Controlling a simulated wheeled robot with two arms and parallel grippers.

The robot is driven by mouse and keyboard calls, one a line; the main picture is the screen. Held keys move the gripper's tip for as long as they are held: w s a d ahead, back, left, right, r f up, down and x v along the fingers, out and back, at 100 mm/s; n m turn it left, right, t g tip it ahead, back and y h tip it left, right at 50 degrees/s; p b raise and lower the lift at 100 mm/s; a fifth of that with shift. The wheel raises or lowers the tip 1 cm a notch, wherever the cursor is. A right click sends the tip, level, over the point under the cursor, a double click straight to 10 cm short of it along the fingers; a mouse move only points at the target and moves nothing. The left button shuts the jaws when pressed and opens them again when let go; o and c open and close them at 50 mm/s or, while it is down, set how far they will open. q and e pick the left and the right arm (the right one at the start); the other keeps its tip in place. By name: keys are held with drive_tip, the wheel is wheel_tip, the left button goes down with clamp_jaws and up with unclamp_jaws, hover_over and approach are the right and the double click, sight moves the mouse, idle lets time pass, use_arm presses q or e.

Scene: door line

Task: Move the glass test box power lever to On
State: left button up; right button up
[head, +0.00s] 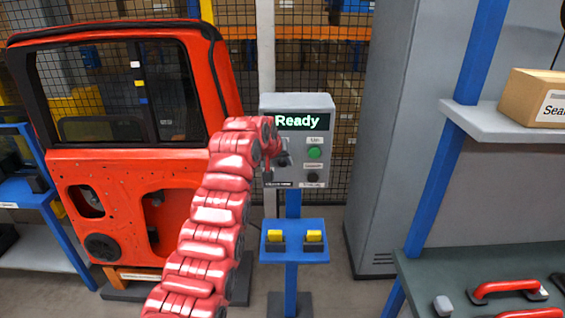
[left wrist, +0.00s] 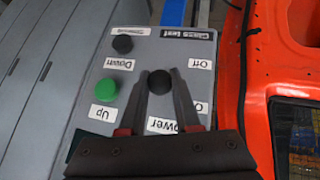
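The glass test box (head: 325,145) is a grey control box on a blue post, its display reading "Ready". My left gripper (head: 279,158) is at the left part of its face and hides much of the power lever. In the left wrist view the box (left wrist: 92,75) appears upside down. The lever's round black knob (left wrist: 160,88) lies between my left gripper's fingers (left wrist: 160,78), which look closed against both sides. The knob is about level between the "Off" label (left wrist: 201,64) and the partly covered "On" label (left wrist: 202,107). My right gripper is not in view.
A green Up button (head: 314,153) and a black Down button (head: 312,177) sit beside the lever. A red door (head: 180,180) stands close on the left. A grey cabinet (head: 385,130) is to the right. A blue stand (head: 293,250) with two yellow-topped blocks is below.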

use_arm(q)
drive_tip(key=o, duration=0.5)
drive_tip(key=shift+w+f, duration=0.1)
drive_tip(key=shift+c, duration=0.2)
drive_tip(key=shift+s+a+r, duration=0.15)
drive_tip(key=shift+s+r, duration=0.25)
drive_tip(key=shift+r, duration=0.05)
drive_tip(key=b+v, duration=0.7)
drive_tip(key=v, duration=0.9)
drive_tip(key=shift+s, duration=0.15)
